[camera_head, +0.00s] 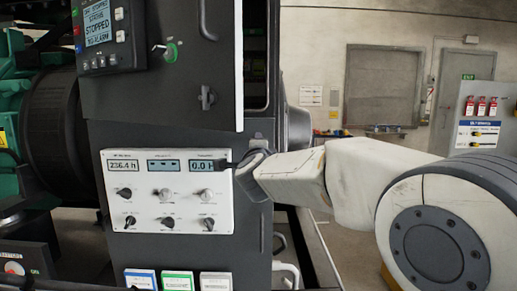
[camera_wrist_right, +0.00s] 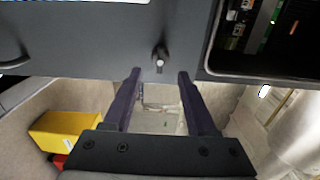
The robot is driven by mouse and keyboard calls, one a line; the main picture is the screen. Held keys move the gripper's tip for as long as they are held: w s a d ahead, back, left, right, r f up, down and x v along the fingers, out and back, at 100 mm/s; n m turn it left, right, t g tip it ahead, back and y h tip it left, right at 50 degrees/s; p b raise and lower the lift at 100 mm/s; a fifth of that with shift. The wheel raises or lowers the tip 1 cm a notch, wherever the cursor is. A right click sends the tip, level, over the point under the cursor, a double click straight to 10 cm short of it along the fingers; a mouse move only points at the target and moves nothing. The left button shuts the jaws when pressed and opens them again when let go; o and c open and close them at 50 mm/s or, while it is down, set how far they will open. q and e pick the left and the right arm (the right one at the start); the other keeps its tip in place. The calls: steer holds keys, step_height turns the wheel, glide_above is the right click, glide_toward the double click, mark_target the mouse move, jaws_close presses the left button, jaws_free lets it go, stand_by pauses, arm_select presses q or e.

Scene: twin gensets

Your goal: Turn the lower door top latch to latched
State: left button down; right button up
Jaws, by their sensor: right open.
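In the head view a dark latch (camera_head: 207,97) sits on the dark cabinet door, above the white gauge panel. My right gripper (camera_head: 228,165) comes in from the right, beside the panel's upper right corner. In the right wrist view a small dark latch knob (camera_wrist_right: 160,58) with a pale end stands on a dark door face (camera_wrist_right: 105,38), near its edge. My right gripper (camera_wrist_right: 158,75) is open, its two fingers apart on either side of the knob's line. Whether they touch anything is unclear. I cannot tell whether both views show the same latch. My left gripper is not in view.
The white gauge panel (camera_head: 140,217) has several knobs. A green-based key switch (camera_head: 171,51) and a control display (camera_head: 98,25) are above. An open compartment with electronics (camera_wrist_right: 275,35) lies beside the door. A yellow box (camera_wrist_right: 65,133) is below. A grey wall door (camera_head: 384,86) stands behind.

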steer(key=s, duration=0.6)
steer(key=shift+s+b, duration=0.15)
steer(key=shift+b, duration=0.2)
steer(key=shift+f, duration=0.1)
steer(key=s+d+f+n+g+y, duration=0.1)
steer(key=s+d+f+n+g, duration=0.15)
steer(key=f+n, duration=0.55)
steer(key=s+d+f+n+g+y, duration=0.1)
steer(key=d+f+n+g, duration=0.25)
steer(key=f, duration=0.85)
steer(key=s+d+f+n+g+h, duration=0.1)
steer(key=s+d+f+n+g, duration=0.2)
steer(key=s+d+f+g, duration=0.45)
steer(key=s+d+f+n+g+h, duration=0.15)
steer(key=s+d+f+n, duration=0.3)
steer(key=s+f, duration=0.7)
steer(key=s+a+r+n+g+y+p, duration=0.1)
steer(key=s+a+r+n+g+p, duration=0.2)
steer(key=s+a+r, duration=1)
step_height(320, 180, up, 3)
steer(key=s+n+p, duration=0.2)
steer(key=n+p, duration=0.1)
steer(key=p, duration=0.2)
steer(key=shift+a+f+n, duration=0.2)
steer(key=shift+a+n, duration=0.1)
steer(key=shift+a, duration=0.05)
